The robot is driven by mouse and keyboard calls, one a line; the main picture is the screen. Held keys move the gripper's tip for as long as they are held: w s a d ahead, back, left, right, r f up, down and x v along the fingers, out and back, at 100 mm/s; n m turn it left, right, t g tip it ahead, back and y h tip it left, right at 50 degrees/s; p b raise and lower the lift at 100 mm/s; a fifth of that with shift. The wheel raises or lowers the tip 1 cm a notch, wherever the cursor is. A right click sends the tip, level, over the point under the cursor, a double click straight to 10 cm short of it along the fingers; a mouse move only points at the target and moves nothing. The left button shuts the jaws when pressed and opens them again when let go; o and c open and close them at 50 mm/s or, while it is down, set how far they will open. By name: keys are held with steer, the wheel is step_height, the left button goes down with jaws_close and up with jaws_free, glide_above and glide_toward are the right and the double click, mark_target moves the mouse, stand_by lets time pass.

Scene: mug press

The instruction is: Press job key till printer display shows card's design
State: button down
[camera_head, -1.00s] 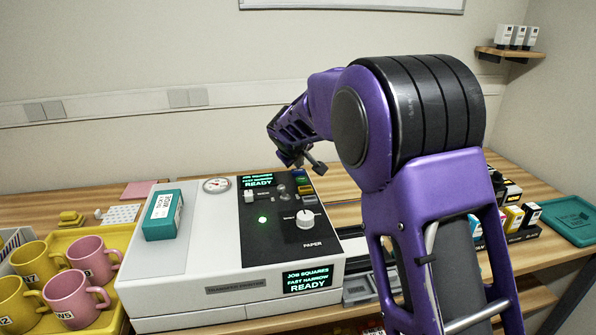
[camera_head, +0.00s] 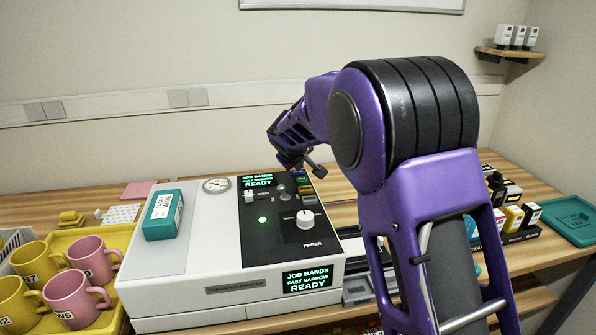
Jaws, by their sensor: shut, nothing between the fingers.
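The white transfer printer (camera_head: 165,265) stands on the bench with a black control panel (camera_head: 265,228) on top. Its front display (camera_head: 307,280) reads JOB BANDS, FAST NARROW, READY. A smaller display (camera_head: 258,181) at the back of the panel reads the same. A green light (camera_head: 262,219) glows on the panel. Several small keys (camera_head: 303,190) sit at the panel's back right, partly behind my gripper. My gripper (camera_head: 316,171) is shut and empty, just above these keys; whether it touches one cannot be told. No job card can be made out.
A teal box (camera_head: 163,214) lies on the printer's left top, beside a round gauge (camera_head: 216,185). A yellow tray (camera_head: 62,241) with pink and yellow mugs stands at left.

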mark_target(298, 176)
steer(key=shift+r+p, duration=0.5)
steer(key=shift+r, duration=0.35)
steer(key=shift+r, duration=0.1)
step_height(298, 176, up, 5)
steer(key=p, duration=0.3)
stand_by(0.4)
